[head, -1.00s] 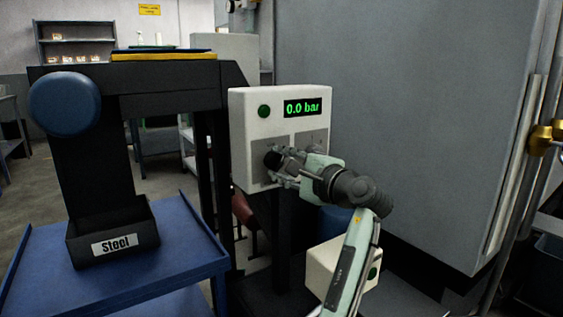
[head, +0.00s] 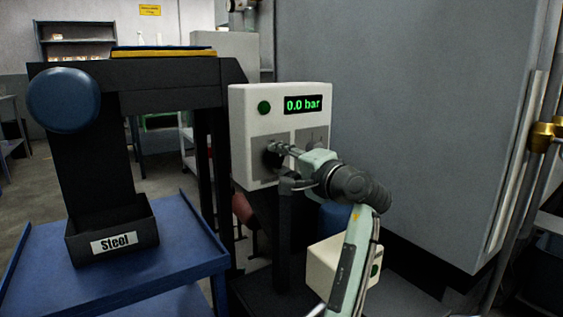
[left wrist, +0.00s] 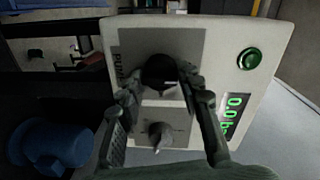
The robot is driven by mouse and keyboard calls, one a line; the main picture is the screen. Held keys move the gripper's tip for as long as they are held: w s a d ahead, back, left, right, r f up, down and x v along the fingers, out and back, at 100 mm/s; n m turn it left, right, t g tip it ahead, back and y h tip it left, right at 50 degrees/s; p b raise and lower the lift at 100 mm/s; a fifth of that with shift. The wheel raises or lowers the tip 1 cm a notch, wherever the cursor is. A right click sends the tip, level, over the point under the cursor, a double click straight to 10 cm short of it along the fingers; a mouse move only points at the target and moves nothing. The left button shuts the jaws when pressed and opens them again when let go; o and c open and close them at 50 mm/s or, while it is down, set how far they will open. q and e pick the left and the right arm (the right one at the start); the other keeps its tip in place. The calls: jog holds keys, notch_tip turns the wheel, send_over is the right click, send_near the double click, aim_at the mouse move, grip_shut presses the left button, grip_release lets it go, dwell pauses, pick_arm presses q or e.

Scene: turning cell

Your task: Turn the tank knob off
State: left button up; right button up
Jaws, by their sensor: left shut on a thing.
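A white control box (head: 245,130) carries a green lamp (head: 264,107) and a display (head: 303,104) reading 0.0 bar. A black knob (left wrist: 158,68) sits on a grey panel on its face, between the fingers of my left gripper (left wrist: 157,84). The panel lettering is only partly readable, so I cannot tell which knob is the tank knob. My right gripper is not in view.
A blue table (head: 150,262) with a black bin labelled Steel (head: 85,246) stands at left. A large grey cabinet (head: 420,130) fills the right side. A black frame with a blue round pad (head: 63,100) stands left of the box.

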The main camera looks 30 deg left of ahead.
pick_arm(q)
jog(key=shift+r, duration=0.2)
jog(key=o, duration=1.1)
jog(key=shift+f, duration=0.1)
jog(key=shift+o, duration=0.2)
jog(key=shift+d, duration=0.1)
jog(key=shift+s+d, duration=0.1)
jog(key=shift+d, duration=0.1)
jog(key=v, duration=1.1)
jog(key=shift+d, duration=0.2)
jog(key=shift+s, duration=0.1)
